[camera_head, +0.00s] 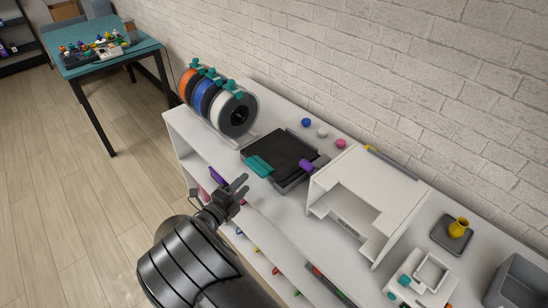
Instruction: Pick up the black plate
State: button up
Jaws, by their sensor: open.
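The black plate (282,153) lies flat on a dark grey base on the white shelf top, in the middle of the head view. A teal piece (258,167) sits at its left front edge and a purple piece (306,166) at its right edge. My gripper (240,186) is in front of the plate, near the shelf's front edge, apart from it. Its fingers are spread and nothing shows between them.
Filament spools (238,112) stand left of the plate. A white open box (370,195) stands close on the right. Small coloured balls (323,132) lie behind, near the brick wall. A yellow vase (459,228) stands farther right on a dark square.

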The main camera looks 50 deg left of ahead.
aim_at(262, 167)
jog(key=x, duration=1)
jog(key=shift+w+a+f, duration=0.15)
jog(key=shift+w+f, duration=0.05)
jog(key=shift+f, duration=0.2)
grip_shut()
